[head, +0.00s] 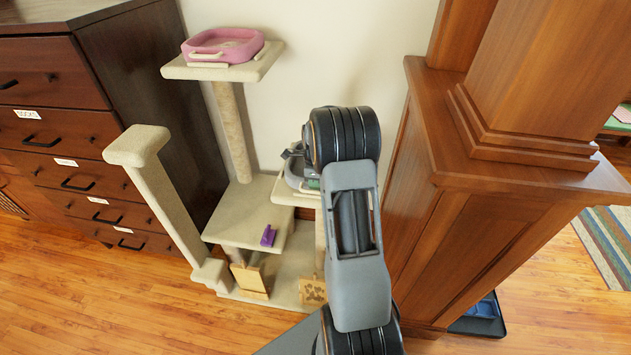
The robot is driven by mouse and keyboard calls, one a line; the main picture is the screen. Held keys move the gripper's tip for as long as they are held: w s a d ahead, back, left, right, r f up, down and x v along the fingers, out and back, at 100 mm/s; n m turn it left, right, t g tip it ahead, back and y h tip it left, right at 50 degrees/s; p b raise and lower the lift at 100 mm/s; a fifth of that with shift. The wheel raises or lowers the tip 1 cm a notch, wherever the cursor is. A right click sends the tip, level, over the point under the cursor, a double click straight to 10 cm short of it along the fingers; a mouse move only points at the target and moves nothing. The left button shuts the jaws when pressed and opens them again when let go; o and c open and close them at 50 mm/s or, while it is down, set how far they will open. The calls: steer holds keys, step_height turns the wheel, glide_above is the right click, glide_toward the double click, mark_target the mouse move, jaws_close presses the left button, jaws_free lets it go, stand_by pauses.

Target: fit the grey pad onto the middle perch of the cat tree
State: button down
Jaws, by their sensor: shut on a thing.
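The cat tree has cream carpeted perches and a tan post. Its middle perch (279,193) shows at the right of the tree, partly hidden behind my arm. The grey pad (295,178) is at that perch, over its top, with its right part hidden by my arm. I cannot tell whether it is seated or held just above. My gripper (292,153) is at the pad's far side, shut on it; the fingertips are small and mostly covered.
A pink pad (222,46) sits on the top perch (262,66). A purple object (268,236) lies on the lower perch (238,222). A sloping carpeted ramp (170,205) and dark drawers (50,130) stand left. A wooden pillar base (470,240) stands close on the right.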

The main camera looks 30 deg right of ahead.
steer(key=shift+f, duration=0.3)
steer(key=c, duration=0.9)
jaws_free()
step_height(320, 180, up, 14)
steer(key=shift+f, duration=0.1)
